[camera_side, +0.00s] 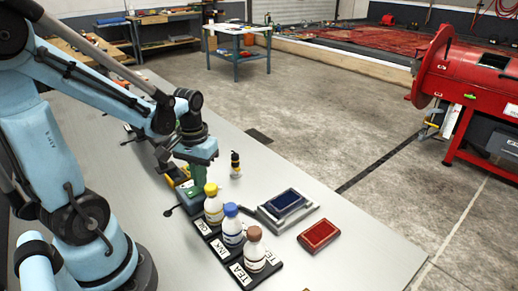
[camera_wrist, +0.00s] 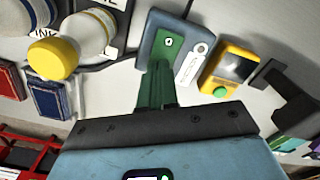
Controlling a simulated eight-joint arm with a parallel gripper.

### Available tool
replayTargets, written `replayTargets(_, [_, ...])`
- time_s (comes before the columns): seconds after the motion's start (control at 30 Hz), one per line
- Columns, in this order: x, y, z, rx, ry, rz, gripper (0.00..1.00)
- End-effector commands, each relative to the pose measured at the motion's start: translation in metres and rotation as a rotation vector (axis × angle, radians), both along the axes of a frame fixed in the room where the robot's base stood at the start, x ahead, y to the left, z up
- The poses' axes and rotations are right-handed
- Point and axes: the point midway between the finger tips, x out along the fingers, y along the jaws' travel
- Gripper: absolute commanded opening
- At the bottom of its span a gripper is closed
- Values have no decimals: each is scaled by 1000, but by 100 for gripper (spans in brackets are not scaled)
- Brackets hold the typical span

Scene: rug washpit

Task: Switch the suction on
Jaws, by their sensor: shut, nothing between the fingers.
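A grey-blue box (camera_wrist: 147,50) with a green panel and a white strip with round marks lies in front of my gripper (camera_wrist: 158,72) in the wrist view. My gripper's green fingers are shut and empty, their tips over the box's near edge; I cannot tell whether they touch it. In the side view my gripper (camera_side: 198,183) points down just above the box (camera_side: 193,202), partly hiding it. A yellow device (camera_wrist: 229,70) with a dark screen and a green button stands right of the box. I cannot tell which of these controls the suction, or its state.
Bottles with yellow (camera_side: 211,189), blue (camera_side: 231,210) and brown (camera_side: 254,233) caps stand in a labelled black rack close by. A blue pad (camera_side: 286,200) and a red pad (camera_side: 320,235) lie to the right. A small black-and-yellow bottle (camera_side: 235,165) stands behind.

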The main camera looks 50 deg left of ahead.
Motion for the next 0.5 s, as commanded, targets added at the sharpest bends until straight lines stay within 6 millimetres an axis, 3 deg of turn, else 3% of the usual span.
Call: replayTargets(0.5, [0, 0, 0, 0, 0, 0, 0])
